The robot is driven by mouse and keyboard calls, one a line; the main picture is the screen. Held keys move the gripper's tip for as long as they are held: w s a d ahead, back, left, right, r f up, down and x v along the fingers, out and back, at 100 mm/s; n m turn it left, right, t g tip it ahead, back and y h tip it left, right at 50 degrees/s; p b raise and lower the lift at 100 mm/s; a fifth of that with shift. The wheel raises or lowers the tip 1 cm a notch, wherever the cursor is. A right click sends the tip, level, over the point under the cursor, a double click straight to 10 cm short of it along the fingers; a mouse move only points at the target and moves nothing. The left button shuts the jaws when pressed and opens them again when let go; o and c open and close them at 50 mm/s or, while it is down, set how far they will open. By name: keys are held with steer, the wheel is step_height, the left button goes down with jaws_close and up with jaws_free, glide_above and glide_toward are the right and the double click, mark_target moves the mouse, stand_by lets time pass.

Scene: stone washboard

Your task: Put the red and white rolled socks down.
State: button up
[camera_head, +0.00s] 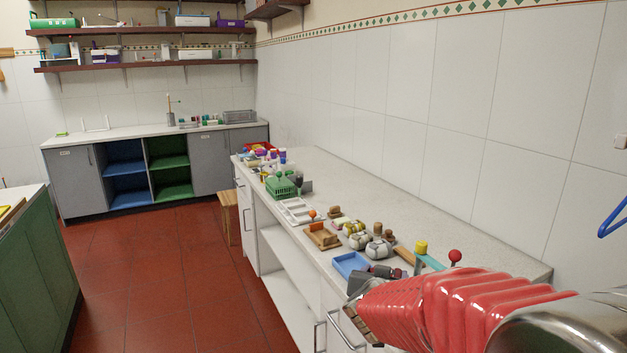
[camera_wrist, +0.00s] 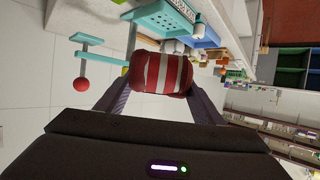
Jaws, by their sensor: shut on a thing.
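The red and white rolled socks (camera_wrist: 160,72) are a striped bundle between the two fingers of my gripper (camera_wrist: 158,88) in the wrist view. The gripper is shut on them, one finger on each side. In the head view my red-sleeved arm reaches in from the lower right, and my gripper (camera_head: 362,288) is by the front edge of the white counter (camera_head: 470,250). I cannot make out the socks clearly in the head view.
A blue tray (camera_head: 350,264), a wooden tray (camera_head: 322,236), round white-and-grey items (camera_head: 378,248) and a teal stand (camera_head: 430,262) with a red ball (camera_head: 455,256) are close by. A green basket (camera_head: 282,187) is farther back. The counter's wall side is mostly bare.

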steer(key=shift+w+d+r, duration=0.15)
steer(key=shift+w+r, duration=0.05)
steer(key=shift+r, duration=0.05)
steer(key=shift+a, duration=0.5)
